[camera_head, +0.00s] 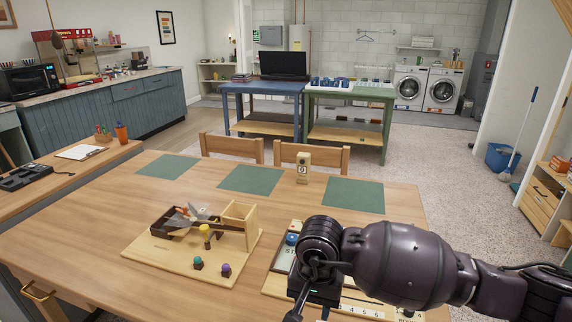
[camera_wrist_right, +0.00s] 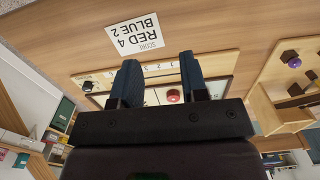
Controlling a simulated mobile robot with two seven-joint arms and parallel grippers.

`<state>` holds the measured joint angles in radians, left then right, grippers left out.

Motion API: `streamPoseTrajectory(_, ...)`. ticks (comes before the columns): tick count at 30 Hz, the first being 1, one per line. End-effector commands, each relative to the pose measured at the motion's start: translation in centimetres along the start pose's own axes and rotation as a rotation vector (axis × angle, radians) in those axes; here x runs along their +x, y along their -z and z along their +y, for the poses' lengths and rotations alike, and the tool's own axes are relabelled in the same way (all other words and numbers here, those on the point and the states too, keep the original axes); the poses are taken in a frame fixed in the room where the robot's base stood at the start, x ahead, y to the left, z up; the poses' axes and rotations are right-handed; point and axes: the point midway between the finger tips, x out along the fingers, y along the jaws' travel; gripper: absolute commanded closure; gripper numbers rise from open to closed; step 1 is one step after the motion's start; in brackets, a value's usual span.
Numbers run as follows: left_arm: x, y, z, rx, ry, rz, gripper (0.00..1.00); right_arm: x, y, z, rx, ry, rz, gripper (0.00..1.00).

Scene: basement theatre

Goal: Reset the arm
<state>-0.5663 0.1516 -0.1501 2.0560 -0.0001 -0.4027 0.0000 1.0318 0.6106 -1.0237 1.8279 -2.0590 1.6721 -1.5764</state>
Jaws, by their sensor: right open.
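My right arm (camera_head: 400,265) comes in from the right over the near right part of the wooden table. Its gripper (camera_head: 312,304) points down over a pale game board (camera_head: 272,283) and hides much of it. In the right wrist view the gripper (camera_wrist_right: 159,65) is open, with two dark fingers apart and nothing between them. A red puck (camera_wrist_right: 173,96) on the board shows in the gap beyond the fingers. A blue puck (camera_head: 291,239) shows beside the wrist in the head view. My left gripper is not in view.
Left of the arm, a wooden board (camera_head: 150,250) holds a tool rack and small coloured knobs (camera_head: 226,270). Green mats (camera_head: 353,195) and a small wooden block (camera_head: 303,166) are farther back. A score card (camera_wrist_right: 134,35) lies near the game board. Two chairs (camera_head: 231,148) stand behind.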

Motion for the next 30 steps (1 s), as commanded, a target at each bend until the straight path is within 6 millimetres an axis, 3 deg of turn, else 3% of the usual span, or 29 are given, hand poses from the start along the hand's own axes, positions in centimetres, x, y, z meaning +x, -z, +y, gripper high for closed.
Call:
streamPoseTrajectory(4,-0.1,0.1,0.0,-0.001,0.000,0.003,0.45,1.0,-4.1,-2.5,0.074,0.187,-0.174,0.60)
streamPoseTrajectory(8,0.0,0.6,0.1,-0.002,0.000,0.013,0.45,0.6,-7.6,-4.6,0.170,0.355,-0.346,0.60)
streamPoseTrajectory(11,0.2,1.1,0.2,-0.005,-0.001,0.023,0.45,-0.5,-10.3,-6.4,0.274,0.500,-0.515,0.60)
streamPoseTrajectory(16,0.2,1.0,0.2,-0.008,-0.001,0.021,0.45,-4.4,-13.6,-8.8,0.527,0.759,-0.871,0.60)
streamPoseTrajectory(22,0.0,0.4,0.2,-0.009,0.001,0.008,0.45,-9.9,-13.6,-9.2,0.888,1.010,-1.325,0.60)
streamPoseTrajectory(26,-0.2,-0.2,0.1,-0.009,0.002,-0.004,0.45,-12.6,-11.4,-7.8,1.147,1.140,-1.627,0.60)
streamPoseTrajectory(30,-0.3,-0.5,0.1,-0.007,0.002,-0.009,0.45,-14.0,-8.1,-4.8,1.440,1.247,-1.959,0.60)
